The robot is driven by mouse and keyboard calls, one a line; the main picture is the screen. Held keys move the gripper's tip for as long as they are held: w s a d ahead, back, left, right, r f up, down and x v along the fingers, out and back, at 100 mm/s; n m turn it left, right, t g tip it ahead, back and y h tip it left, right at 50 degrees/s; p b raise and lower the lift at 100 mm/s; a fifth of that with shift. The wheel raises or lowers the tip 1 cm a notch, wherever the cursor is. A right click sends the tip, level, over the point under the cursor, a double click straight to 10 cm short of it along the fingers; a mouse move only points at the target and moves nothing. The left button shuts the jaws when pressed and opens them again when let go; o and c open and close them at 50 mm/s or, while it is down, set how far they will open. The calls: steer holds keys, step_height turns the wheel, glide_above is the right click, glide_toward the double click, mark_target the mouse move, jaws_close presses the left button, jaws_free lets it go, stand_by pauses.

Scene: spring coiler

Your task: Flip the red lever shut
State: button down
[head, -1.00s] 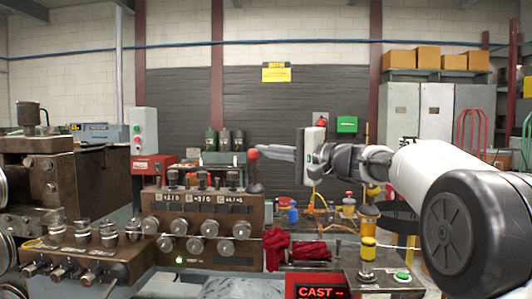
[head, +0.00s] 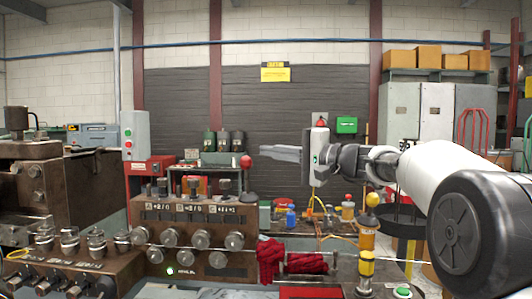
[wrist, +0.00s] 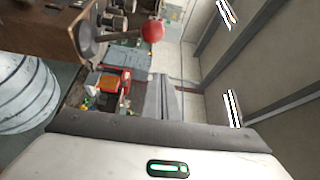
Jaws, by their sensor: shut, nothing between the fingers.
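The red lever (head: 246,161) has a red ball knob on a short dark stem. It stands roughly upright at the right end of the brown control console (head: 205,222). In the wrist view its knob (wrist: 152,31) is at the top centre, with a grey stem running left to a round hub. My gripper (head: 262,150) is shut and empty. It points left, its fingertips just right of and slightly above the knob in the head view, with a small visible gap. The shut fingers also show in the wrist view (wrist: 160,85), apart from the knob.
Knobs and small levers line the console. A red cloth (head: 269,262) lies at its right. A yellow-topped post (head: 372,199) stands under my arm. Bottles and jars (head: 291,213) sit on the bench behind. Free air surrounds the fingers.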

steer(key=f+v, duration=0.1)
steer(key=v, duration=0.7)
steer(key=shift+s+f, duration=0.2)
steer(key=shift+f, duration=0.15)
